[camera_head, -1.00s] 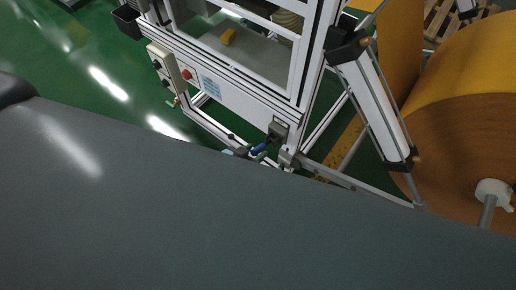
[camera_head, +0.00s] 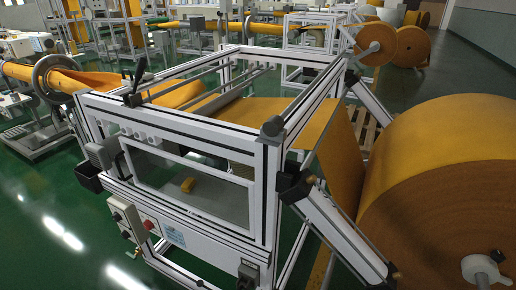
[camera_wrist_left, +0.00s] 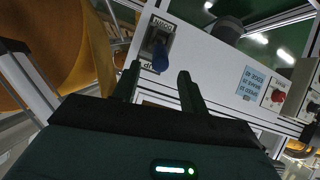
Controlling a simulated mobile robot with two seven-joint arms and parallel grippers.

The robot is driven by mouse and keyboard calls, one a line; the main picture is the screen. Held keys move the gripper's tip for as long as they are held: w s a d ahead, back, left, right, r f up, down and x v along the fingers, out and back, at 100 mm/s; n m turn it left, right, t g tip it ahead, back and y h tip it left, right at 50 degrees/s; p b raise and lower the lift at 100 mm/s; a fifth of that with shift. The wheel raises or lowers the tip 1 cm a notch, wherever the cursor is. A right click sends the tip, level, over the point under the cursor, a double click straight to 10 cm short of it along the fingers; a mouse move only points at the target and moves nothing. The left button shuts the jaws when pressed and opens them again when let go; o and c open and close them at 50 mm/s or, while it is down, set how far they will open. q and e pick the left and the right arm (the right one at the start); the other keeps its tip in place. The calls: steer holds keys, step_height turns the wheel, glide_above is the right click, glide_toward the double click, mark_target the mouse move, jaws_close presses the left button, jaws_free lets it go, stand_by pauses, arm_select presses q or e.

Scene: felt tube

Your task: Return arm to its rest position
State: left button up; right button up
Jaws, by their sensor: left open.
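My left gripper (camera_wrist_left: 159,68) shows only in the left wrist view. Its two dark fingers are apart and nothing is held between them. A blue switch handle (camera_wrist_left: 160,56) on a dark plate lies just beyond the fingertips, in line with the gap. I cannot tell whether either finger touches it. The switch's plate (camera_head: 248,273) also shows at the bottom of the head view, on the machine's front. No arm of mine shows in the head view, and my right gripper is in neither view.
A white-framed machine (camera_head: 190,128) stands close ahead. A big orange felt roll (camera_head: 450,150) is on its right. Green floor (camera_head: 40,215) is open at left.

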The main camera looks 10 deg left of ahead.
arm_select(q)
steer(key=s+a+g+y+p, duration=0.1)
steer(key=s+a, duration=0.1)
steer(key=s, duration=0.9)
steer(key=s+a+r+g+y+p, duration=0.1)
steer(key=s+a, duration=0.2)
steer(key=s, duration=0.9)
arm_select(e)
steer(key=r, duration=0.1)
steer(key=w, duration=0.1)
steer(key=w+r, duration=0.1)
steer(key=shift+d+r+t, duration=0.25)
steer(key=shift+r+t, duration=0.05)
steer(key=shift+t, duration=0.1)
arm_select(q)
steer(key=shift+r, duration=0.1)
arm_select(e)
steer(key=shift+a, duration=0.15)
